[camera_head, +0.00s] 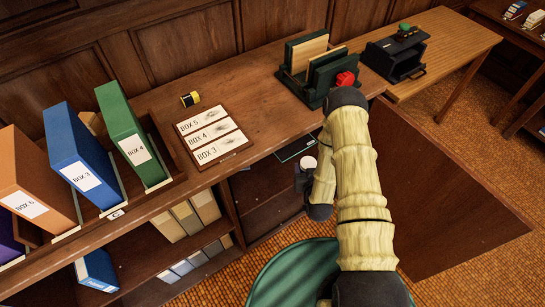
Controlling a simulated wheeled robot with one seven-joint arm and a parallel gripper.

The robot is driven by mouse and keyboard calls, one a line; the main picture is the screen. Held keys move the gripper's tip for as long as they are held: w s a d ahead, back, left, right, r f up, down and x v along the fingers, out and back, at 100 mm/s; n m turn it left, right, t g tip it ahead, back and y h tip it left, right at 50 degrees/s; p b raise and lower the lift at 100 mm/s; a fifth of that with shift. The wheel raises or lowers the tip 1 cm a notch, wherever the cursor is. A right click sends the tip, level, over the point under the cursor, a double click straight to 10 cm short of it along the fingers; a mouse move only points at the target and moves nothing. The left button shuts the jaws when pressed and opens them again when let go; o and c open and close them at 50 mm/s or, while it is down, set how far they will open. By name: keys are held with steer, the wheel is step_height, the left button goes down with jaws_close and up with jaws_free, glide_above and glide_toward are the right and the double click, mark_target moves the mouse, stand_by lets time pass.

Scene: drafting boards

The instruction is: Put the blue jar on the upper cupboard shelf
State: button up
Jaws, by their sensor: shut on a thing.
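My gripper (304,182) is small and dark at the end of my arm, in front of the open cupboard (238,222). It is shut on a round jar with a pale top (309,163). My gripper and arm hide most of the jar's body, and I cannot make out blue on it. The cupboard's upper shelf (272,214) shows as a brown board to the left of my gripper, and the part I see looks bare. My arm covers the right side of the opening.
The cupboard door (455,205) stands wide open at the right. Above the cupboard, the wooden top (240,100) bears box labels (212,136), a yellow-and-black roll (190,99) and a dark green rack (318,75). Binders (78,160) stand at left.

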steer(key=w+a+f+n+y+b, duration=0.2)
steer(key=w+a+b, duration=0.3)
steer(key=b, duration=0.7)
steer(key=w+a+f+n+g+y+b, duration=0.1)
steer(key=w+a+b, duration=0.4)
steer(key=a+b, duration=0.5)
step_height(320, 180, down, 3)
steer(key=shift+r+n+y+b, duration=0.1)
steer(key=shift+n+y+b, duration=0.7)
steer(key=shift+y+b, duration=0.25)
steer(key=shift+w, duration=0.1)
step_height(320, 180, down, 6)
steer(key=shift+f+b, duration=0.15)
steer(key=shift+b, duration=0.8)
steer(key=shift+f+b, duration=0.55)
steer(key=shift+f, duration=1.35)
steer(key=shift+f, duration=0.1)
